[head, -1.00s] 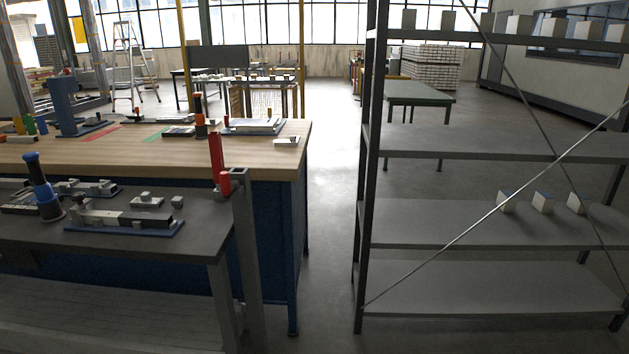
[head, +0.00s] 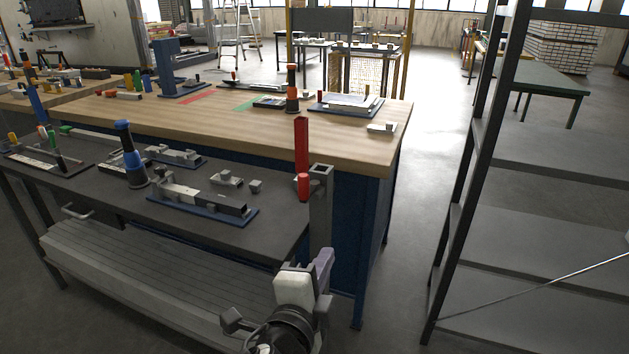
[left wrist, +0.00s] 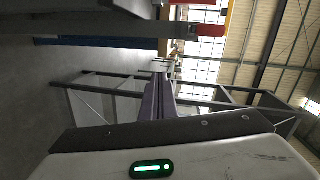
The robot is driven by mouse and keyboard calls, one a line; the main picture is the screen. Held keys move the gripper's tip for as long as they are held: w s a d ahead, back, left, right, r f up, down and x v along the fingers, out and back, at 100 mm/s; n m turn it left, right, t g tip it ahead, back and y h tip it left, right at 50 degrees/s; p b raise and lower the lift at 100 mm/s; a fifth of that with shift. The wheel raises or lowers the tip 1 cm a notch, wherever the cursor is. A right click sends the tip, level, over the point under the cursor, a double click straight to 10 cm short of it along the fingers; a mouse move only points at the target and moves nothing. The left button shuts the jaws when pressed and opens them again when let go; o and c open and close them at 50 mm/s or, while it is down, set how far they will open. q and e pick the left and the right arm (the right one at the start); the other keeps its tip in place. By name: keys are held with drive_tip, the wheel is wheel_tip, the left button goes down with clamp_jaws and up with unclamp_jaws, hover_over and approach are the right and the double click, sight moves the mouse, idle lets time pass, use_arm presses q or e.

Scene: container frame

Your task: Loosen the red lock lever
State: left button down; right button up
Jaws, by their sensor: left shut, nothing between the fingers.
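The red lock lever (head: 301,146) stands upright at the right end of the dark grey workbench. A short red cylinder (head: 303,187) is just below it, beside a grey post (head: 320,210). Red parts of it also show at the top of the left wrist view (left wrist: 200,29). My left gripper (head: 324,262) is in front of the bench, below the post and apart from the lever. Its fingers show shut and empty in the left wrist view (left wrist: 158,95). My right gripper is out of view.
The dark workbench (head: 110,195) holds a blue fixture (head: 205,207) and a blue-black upright tool (head: 129,152). A wooden-topped bench (head: 350,142) stands behind. A grey shelf rack (head: 540,190) is at the right, with open floor between.

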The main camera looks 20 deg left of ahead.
sight(312, 191)
use_arm(q)
wheel_tip(312, 191, up, 8)
drive_tip(key=w+m+t+y, duration=0.1)
drive_tip(key=w+t, duration=0.1)
drive_tip(key=w+a, duration=0.1)
drive_tip(key=w, duration=0.1)
drive_tip(key=w+a+p, duration=0.1)
drive_tip(key=w+a, duration=0.1)
drive_tip(key=w, duration=0.1)
drive_tip(key=w+a+p, duration=0.1)
drive_tip(key=w+a, duration=0.1)
drive_tip(key=shift+w+a, duration=0.1)
drive_tip(key=shift+w, duration=0.1)
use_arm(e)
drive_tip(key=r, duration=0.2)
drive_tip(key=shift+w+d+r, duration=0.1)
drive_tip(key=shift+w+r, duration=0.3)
use_arm(q)
drive_tip(key=shift+a+m, duration=0.15)
drive_tip(key=shift+m, duration=0.15)
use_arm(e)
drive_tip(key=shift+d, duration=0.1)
